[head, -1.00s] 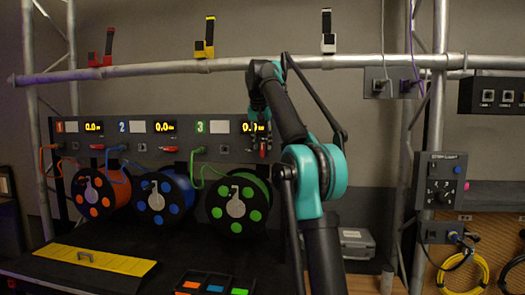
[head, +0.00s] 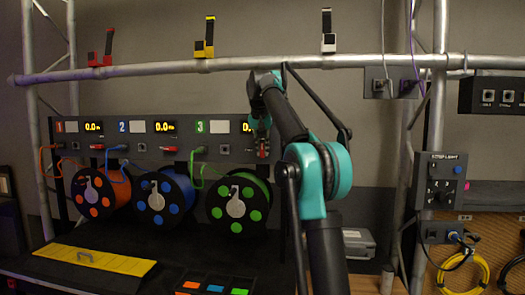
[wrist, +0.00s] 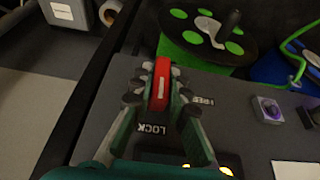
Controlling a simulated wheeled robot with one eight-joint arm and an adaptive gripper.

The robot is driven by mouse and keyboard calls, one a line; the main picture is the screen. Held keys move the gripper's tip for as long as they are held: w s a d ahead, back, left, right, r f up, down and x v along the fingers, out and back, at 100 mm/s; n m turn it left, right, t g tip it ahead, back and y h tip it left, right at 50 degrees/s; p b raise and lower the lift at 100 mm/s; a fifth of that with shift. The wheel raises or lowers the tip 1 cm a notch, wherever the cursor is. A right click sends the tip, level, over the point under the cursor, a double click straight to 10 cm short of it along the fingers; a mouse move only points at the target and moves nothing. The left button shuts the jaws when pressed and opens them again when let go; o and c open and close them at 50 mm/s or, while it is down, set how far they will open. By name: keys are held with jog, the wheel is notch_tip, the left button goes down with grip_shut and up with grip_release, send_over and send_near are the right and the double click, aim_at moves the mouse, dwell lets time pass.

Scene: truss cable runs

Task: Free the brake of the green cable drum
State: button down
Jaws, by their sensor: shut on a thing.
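The green cable drum (head: 238,205) stands under the panel's section 3 in the head view. Its black flange with green dots (wrist: 207,38) also shows at the top of the wrist view. The red brake lever (wrist: 160,84) is on the grey panel (wrist: 240,130), near printed words FREE and LOCK, which look upside down in the wrist view. My gripper (wrist: 160,92) is shut on the red lever, with a finger on each side. In the head view my gripper (head: 262,146) is at the right end of the panel and mostly covers the lever.
The blue drum (head: 164,199) and orange drum (head: 100,194) stand to the left, with their own red levers above. A purple connector (wrist: 268,110) is beside the lever on the panel. The truss bar (head: 150,71) runs above. A yellow board (head: 80,260) lies front left.

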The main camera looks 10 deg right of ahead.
jog(key=shift+a+h, duration=0.1)
jog(key=shift+h, duration=0.2)
jog(key=h, duration=0.2)
jog(key=n+g+h, duration=0.1)
jog(key=shift+w+a, duration=0.1)
jog(key=shift+a, duration=0.15)
jog(key=n+h, duration=0.1)
jog(key=h, duration=0.3)
jog(key=n+g+h, duration=0.1)
jog(key=h, duration=0.3)
jog(key=f+n+g+h, duration=0.1)
jog(key=h, duration=0.3)
jog(key=shift+a+h, duration=0.15)
jog(key=shift+h, duration=0.25)
jog(key=shift+n, duration=0.3)
jog(key=c, duration=1.5)
grip_release()
